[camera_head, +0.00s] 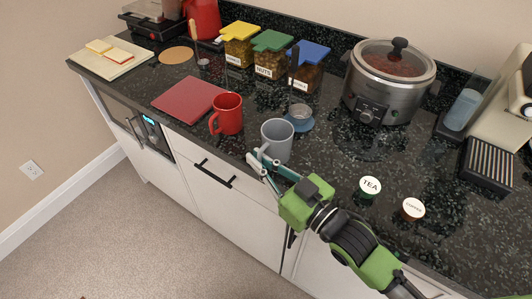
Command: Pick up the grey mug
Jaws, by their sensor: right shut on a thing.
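The grey mug (277,141) stands upright on the dark counter near its front edge, in the middle of the head view. My right gripper (260,168) reaches in from the lower right, with its fingers at the mug's handle on the lower left side. It is shut on the mug there; the fingers partly hide the handle. I cannot tell whether the mug's base is clear of the counter. My left gripper is not in view.
A red mug (227,114) stands close on the left. A small glass on a blue saucer (301,121) is just behind right. Tea (370,187) and coffee (412,209) pods lie to the right. A slow cooker (388,83) stands behind. A red board (187,99) lies left.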

